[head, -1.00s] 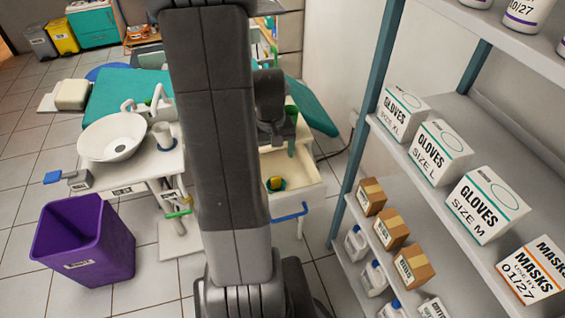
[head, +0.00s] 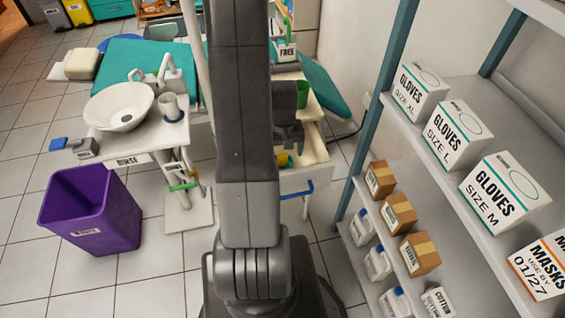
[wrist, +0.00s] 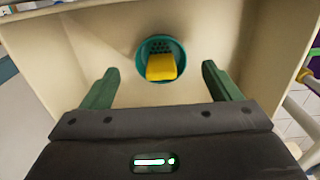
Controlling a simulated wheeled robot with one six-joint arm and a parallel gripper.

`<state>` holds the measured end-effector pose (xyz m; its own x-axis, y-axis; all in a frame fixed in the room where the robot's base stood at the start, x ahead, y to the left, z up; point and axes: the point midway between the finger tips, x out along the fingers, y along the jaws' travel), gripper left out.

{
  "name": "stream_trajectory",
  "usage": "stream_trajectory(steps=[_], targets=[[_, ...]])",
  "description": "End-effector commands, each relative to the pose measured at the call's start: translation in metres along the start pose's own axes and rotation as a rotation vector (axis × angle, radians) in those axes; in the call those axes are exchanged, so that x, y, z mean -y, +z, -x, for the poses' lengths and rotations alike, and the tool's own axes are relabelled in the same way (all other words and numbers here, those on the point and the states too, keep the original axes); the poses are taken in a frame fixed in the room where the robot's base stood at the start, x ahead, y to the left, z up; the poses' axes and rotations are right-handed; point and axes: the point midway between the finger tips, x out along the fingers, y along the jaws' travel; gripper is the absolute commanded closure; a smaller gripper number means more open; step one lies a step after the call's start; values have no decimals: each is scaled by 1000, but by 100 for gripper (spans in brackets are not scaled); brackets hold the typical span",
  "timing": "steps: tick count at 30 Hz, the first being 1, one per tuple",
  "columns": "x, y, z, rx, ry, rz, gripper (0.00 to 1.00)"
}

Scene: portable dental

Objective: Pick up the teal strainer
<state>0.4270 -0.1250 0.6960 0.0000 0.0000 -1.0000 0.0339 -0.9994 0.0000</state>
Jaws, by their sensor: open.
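The teal strainer (wrist: 183,48) is round with small holes and sits in an open cream drawer (wrist: 220,25) in the wrist view. A yellow block-like thing (wrist: 161,67) lies in it and covers part of its inside. My gripper (wrist: 160,67) is open, with one green finger on each side of the strainer and clear gaps to both. The fingertips look nearer the camera than the strainer; the height between them is hard to tell. In the head view my arm hides most of the strainer, and only a bit of yellow (head: 283,160) shows in the drawer (head: 312,150).
A shelf (head: 455,185) with glove boxes and cartons stands at the right. A purple bin (head: 90,210) and a white basin (head: 118,106) on a stand are at the left. The drawer walls surround the strainer. A blue handle (head: 297,190) is on the drawer front.

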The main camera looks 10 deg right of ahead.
Motion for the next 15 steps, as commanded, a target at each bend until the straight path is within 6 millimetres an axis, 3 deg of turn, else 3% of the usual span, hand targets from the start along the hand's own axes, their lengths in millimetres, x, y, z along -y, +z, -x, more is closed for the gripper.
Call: stream_trajectory(steps=[6,15], targets=[[1,-1,-29,2,0,0,17],[1,-2,-34,-1,0,0,17]])
